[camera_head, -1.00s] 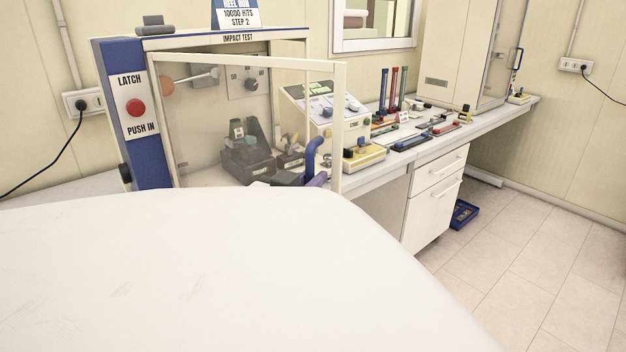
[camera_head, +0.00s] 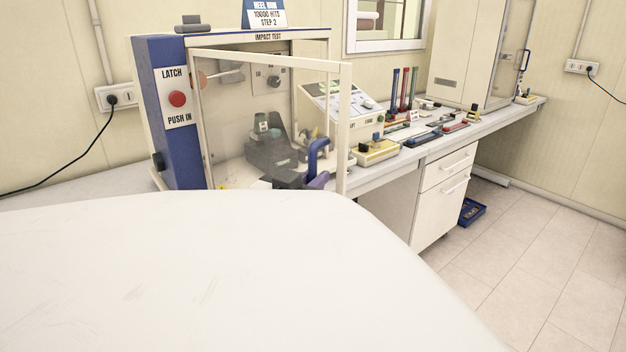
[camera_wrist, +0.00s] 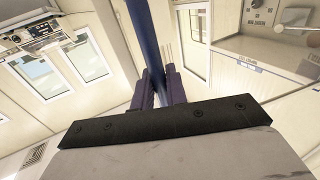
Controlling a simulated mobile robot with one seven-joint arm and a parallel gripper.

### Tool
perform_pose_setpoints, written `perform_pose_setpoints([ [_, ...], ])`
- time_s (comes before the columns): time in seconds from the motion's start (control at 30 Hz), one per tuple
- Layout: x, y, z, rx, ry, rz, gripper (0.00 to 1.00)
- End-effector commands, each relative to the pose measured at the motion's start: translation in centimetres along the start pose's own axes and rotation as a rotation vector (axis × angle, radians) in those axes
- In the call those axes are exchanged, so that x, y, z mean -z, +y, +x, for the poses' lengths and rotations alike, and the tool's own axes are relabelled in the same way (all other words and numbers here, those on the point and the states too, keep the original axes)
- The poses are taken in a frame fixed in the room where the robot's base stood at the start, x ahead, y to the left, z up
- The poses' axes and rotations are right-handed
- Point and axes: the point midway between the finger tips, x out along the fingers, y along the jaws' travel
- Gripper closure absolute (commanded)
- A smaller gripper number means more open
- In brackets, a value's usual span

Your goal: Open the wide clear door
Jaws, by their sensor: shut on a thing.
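The wide clear door (camera_head: 240,110) is a see-through panel in a cream frame, hinged on the left at the impact test cabinet (camera_head: 160,60). It stands swung out from the cabinet, partly open. Its blue handle (camera_head: 314,158) is near the right edge of the door frame. My gripper (camera_head: 318,181) is at this handle, its purple fingers mostly hidden behind my large white arm. In the wrist view my gripper's purple fingers (camera_wrist: 160,90) are shut on the blue handle bar (camera_wrist: 143,35).
A red latch button (camera_head: 177,99) is on the cabinet's blue left post. Dark fixtures (camera_head: 268,150) stand inside, behind the door. A bench with a console (camera_head: 340,105) and coloured tools (camera_head: 440,130) runs to the right.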

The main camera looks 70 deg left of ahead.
Motion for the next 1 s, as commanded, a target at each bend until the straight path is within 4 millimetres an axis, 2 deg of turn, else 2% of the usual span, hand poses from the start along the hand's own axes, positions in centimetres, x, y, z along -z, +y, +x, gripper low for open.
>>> perform_pose_setpoints([
  [0.33, 0.1, -0.1, -0.1, 0.003, 0.004, 0.0, 1.0],
  [0.37, 0.1, -0.1, -0.1, 0.003, 0.004, 0.0, 0.84],
  [0.5, 0.1, -0.1, -0.1, 0.003, 0.003, 0.0, 0.68],
  [0.83, 0.0, -0.1, -0.4, 0.002, 0.002, 0.0, 0.68],
  [1.0, -0.2, -0.2, -2.7, 0.006, 0.005, 0.001, 0.68],
])
